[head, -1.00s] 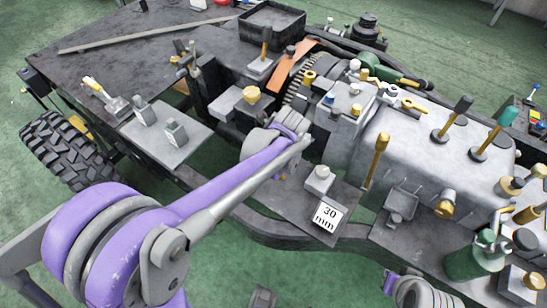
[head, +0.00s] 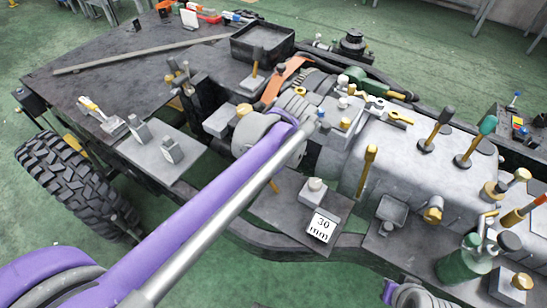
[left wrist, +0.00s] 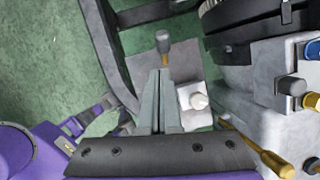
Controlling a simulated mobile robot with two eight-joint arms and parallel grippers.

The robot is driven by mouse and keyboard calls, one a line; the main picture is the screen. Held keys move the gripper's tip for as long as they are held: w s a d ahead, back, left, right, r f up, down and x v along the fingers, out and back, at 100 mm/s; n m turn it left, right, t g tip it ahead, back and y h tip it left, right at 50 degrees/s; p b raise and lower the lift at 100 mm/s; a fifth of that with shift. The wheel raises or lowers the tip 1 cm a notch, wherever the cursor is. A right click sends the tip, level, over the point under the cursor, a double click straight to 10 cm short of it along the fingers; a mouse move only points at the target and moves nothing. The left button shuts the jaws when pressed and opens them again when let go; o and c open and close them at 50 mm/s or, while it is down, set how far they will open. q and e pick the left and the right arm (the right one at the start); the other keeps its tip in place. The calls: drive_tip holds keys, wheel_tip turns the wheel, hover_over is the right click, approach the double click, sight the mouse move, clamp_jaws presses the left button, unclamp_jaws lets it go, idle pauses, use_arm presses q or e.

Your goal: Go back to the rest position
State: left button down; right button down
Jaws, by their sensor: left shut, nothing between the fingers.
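My left arm reaches in from the lower left of the head view, over the near side of the chassis. Its wrist hides my left gripper there. In the left wrist view my left gripper (left wrist: 160,76) is shut and empty, its two grey fingers together. They are above a grey plate (left wrist: 181,58). A tool with a grey head (left wrist: 163,42) is just beyond the fingertips, and a white block with a round knob (left wrist: 198,101) is right beside the fingers. Contact cannot be told. Part of my right arm shows at the bottom edge of the head view; its gripper is out of frame.
A tyre (head: 70,180) is at left. Green floor (head: 215,270) is open in front.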

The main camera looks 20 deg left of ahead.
use_arm(q)
drive_tip(key=shift+s, duration=0.1)
drive_tip(key=s+f+n+t+h+p, duration=0.1)
drive_tip(key=s+f+n+p, duration=0.1)
drive_tip(key=s+n, duration=0.6)
drive_tip(key=s+f+n+t+h+p, duration=0.1)
drive_tip(key=s+n+t+h, duration=0.1)
drive_tip(key=s+n, duration=0.7)
drive_tip(key=n, duration=0.5)
drive_tip(key=shift+d+f+p, duration=0.15)
drive_tip(key=shift+f+p, duration=0.2)
